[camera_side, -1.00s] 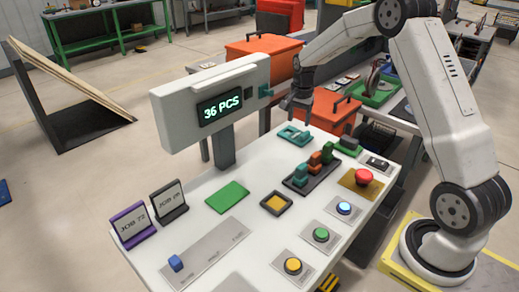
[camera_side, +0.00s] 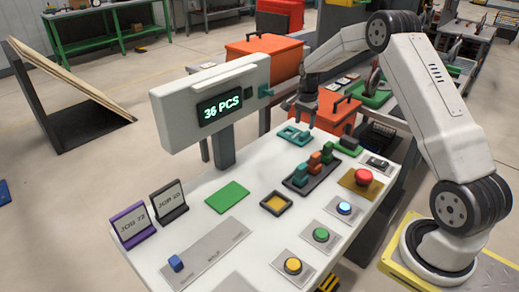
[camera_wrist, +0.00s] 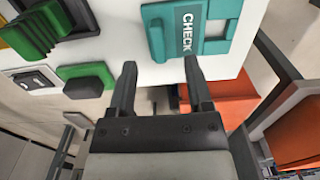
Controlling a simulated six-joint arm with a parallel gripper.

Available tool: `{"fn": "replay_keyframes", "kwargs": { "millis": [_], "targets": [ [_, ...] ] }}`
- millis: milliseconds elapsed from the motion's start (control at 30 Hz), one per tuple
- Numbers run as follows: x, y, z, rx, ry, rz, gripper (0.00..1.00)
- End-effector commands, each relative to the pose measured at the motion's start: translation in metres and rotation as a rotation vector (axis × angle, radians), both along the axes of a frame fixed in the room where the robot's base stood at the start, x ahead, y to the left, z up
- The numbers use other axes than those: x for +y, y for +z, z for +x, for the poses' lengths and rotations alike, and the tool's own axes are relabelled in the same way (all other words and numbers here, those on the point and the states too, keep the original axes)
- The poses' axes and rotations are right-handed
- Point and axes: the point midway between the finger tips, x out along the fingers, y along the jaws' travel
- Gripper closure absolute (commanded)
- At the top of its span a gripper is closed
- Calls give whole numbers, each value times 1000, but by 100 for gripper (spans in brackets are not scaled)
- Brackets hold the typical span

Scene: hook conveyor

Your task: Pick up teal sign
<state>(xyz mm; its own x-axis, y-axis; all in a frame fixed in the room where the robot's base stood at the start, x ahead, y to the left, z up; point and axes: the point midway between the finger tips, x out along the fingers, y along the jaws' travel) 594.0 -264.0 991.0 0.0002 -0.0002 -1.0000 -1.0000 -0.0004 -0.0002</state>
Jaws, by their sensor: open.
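The teal sign (camera_side: 291,132) lies at the far end of the white table in the side view. In the wrist view the teal sign (camera_wrist: 215,46) is at the top, with a white CHECK label and a raised bar on a flat frame. My gripper (camera_side: 304,118) hangs just above and beside the sign in the side view. In the wrist view my gripper (camera_wrist: 160,64) is open and empty, with its right fingertip close to the sign's label edge. I cannot tell whether that fingertip touches it.
A black rack of coloured levers (camera_side: 312,170), a green block (camera_side: 348,146) and a red button (camera_side: 363,177) stand nearby on the white table (camera_side: 245,258). The display post (camera_side: 222,148) rises to the left. Orange boxes (camera_side: 330,108) stand beyond the table.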

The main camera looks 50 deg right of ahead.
Motion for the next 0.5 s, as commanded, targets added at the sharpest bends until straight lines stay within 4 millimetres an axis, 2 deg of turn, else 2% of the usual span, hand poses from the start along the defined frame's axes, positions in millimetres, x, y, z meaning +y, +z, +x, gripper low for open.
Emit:
{"fn": "replay_keyframes", "kwargs": {
  "millis": [267, 500],
  "targets": [
    [0, -9, -1, 2, 1, 1, 35],
    [1, -37, -3, 2, 1, 1, 35]
  ]
}}
